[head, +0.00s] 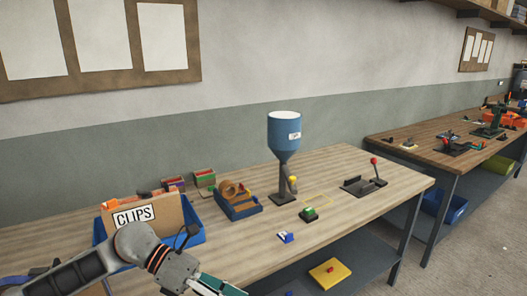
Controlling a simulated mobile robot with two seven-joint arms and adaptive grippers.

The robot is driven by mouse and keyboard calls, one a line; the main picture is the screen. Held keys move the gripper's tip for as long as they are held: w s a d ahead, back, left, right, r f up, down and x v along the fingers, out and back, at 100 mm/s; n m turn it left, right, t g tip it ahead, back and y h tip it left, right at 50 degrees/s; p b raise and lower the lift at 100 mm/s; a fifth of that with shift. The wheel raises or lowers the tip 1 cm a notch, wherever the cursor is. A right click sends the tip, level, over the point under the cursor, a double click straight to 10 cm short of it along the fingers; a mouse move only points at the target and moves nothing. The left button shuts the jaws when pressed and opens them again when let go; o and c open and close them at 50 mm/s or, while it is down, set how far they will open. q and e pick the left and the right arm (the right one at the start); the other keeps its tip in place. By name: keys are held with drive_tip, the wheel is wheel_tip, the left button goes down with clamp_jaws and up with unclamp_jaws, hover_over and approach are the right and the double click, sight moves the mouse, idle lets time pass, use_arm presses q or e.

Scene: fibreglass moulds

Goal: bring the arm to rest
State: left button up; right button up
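My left arm comes in from the lower left, and its gripper (226,289) points to the lower right over the front edge of the workbench (330,240). The teal fingers are partly cut off by the bottom of the picture, so I cannot tell whether they are open or shut. Nothing is visibly held in the part that shows. My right gripper is not in view.
A blue bin (196,229) with a CLIPS card (133,216) stands just behind my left wrist. A blue hopper (284,133), a tape holder (240,206), a green-topped block (309,214), a small blue block (286,237) and a red-knobbed lever fixture (362,184) stand further right.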

use_arm(q)
drive_tip(key=d+r+n+t+h, duration=0.3)
drive_tip(key=d+n+t+h, duration=0.35)
drive_tip(key=n, duration=0.35)
drive_tip(key=w+a+f+n+t+y, duration=0.2)
drive_tip(key=a+f+n+t+y, duration=0.15)
drive_tip(key=n+t, duration=0.4)
drive_tip(key=w+a+f+n+t+y, duration=0.2)
drive_tip(key=w+a+f+n+t, duration=0.15)
drive_tip(key=n, duration=0.65)
drive_tip(key=s+a+f+n+y, duration=0.2)
drive_tip(key=a+f+n+y, duration=0.25)
drive_tip(key=f, duration=0.25)
drive_tip(key=s+a+f+n+y, duration=0.3)
drive_tip(key=a+f+n+y, duration=0.15)
drive_tip(key=f, duration=0.25)
drive_tip(key=s+a+f+n+g+y, duration=0.1)
drive_tip(key=s+a+f+n+g, duration=0.1)
drive_tip(key=s+f, duration=0.4)
drive_tip(key=s+a+f+n+g+y, duration=0.1)
drive_tip(key=s+a+f+n+g, duration=0.1)
drive_tip(key=s+a+f+n, duration=0.3)
wheel_tip(320, 180, down, 3)
drive_tip(key=shift+s+f+y, duration=0.15)
drive_tip(key=shift+s+y, duration=0.25)
drive_tip(key=shift+s, duration=0.7)
